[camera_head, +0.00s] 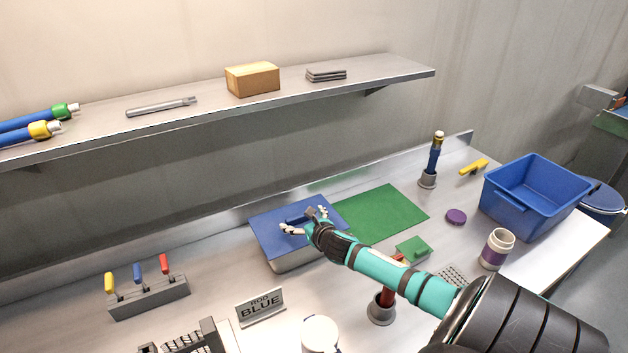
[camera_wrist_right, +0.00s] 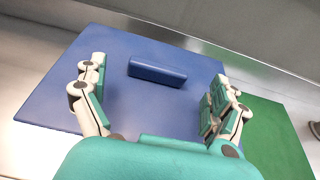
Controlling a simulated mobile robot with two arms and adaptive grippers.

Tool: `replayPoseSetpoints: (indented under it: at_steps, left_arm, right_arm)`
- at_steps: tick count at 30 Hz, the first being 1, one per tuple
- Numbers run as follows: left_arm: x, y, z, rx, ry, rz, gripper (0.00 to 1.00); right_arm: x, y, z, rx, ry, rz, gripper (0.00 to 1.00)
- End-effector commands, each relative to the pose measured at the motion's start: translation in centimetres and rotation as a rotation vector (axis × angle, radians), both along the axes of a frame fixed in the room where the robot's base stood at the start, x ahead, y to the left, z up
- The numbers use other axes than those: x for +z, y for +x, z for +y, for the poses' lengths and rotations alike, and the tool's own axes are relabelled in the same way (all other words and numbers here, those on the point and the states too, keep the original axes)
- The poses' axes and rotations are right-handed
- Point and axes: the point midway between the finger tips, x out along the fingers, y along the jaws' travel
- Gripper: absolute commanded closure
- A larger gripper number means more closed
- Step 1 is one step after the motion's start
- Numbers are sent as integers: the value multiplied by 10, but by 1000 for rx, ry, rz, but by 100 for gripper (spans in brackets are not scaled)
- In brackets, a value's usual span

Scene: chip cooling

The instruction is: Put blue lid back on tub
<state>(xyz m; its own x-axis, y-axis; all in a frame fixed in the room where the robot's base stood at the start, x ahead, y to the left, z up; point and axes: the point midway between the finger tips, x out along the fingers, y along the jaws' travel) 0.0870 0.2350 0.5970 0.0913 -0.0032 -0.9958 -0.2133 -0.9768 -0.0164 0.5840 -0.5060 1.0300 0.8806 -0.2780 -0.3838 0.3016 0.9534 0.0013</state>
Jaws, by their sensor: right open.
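The blue lid (camera_head: 271,235) lies on top of the metal tub (camera_head: 295,259) on the bench, covering its opening. Whether it is fully seated cannot be told. The lid also fills much of the right wrist view (camera_wrist_right: 130,110), with a raised blue handle bar (camera_wrist_right: 157,71) on it. My right gripper (camera_head: 305,220) is over the lid, and in the right wrist view (camera_wrist_right: 160,95) its fingers are spread wide to either side of the handle, with nothing between them. My left gripper is not in view.
A green mat (camera_head: 385,214) lies right of the tub. A "BLUE" sign (camera_head: 261,305) and a rack of coloured handles (camera_head: 148,297) stand in front and left. A blue bin (camera_head: 535,195) and a purple-banded jar (camera_head: 496,249) stand at right. A shelf (camera_head: 215,104) runs above.

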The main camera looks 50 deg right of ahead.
Motion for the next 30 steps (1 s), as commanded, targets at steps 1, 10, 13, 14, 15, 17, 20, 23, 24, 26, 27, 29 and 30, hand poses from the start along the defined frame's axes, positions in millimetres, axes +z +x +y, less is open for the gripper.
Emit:
replayPoseSetpoints:
  at_steps: [1, 10, 13, 14, 15, 17, 20, 23, 24, 26, 27, 29, 30]
  left_arm:
    - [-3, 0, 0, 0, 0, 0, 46]
    - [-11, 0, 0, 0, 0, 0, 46]
    - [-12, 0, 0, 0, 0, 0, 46]
    - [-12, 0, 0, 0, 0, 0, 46]
    - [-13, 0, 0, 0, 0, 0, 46]
    - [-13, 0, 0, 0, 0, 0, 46]
    - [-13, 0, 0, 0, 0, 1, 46]
    - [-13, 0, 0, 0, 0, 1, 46]
    - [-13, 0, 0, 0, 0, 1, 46]
    - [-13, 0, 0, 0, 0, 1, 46]
    - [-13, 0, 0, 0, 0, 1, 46]
    - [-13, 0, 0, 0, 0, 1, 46]
    - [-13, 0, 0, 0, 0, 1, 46]
  right_arm:
    - [1, -11, 3, 4, -5, 4, 2]
    - [23, -58, 18, 2, -3, 3, 2]
    - [28, -68, 21, 1, -2, 2, 2]
    - [29, -70, 22, 1, -1, 2, 2]
    - [30, -73, 22, 0, -2, 2, 2]
    - [32, -75, 23, -1, -1, 0, 2]
    - [33, -77, 25, 0, 0, 0, 2]
    - [34, -78, 25, 0, 0, -1, 2]
    - [34, -78, 24, 0, 0, -1, 2]
    - [34, -77, 24, 0, 0, -1, 2]
    - [34, -77, 24, 0, 0, -1, 2]
    - [34, -77, 24, 0, 0, -1, 2]
    - [34, -77, 24, 0, 0, -1, 2]
